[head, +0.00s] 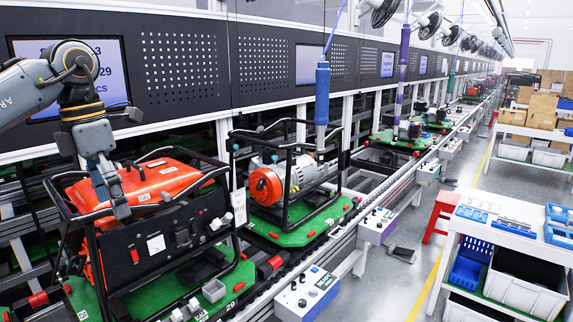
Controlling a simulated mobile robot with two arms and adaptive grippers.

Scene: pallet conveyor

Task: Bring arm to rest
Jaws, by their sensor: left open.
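My left arm comes in from the left edge, bent at its upper joint, with the wrist hanging down. My left gripper (112,196) points down in front of the orange-topped generator (150,187) at the near left. It is open, with nothing visible between its fingers. The fingers overlap the generator's black frame and orange top in the picture; I cannot tell whether they touch. My right gripper is not in view.
The generator stands on a green pallet (238,282). A second framed generator (268,186) stands beyond on another green pallet (320,226). A blue hanging tool (322,92) is above it. Control boxes (306,292) line the conveyor. A white table (500,225) and red stool (440,214) stand right.

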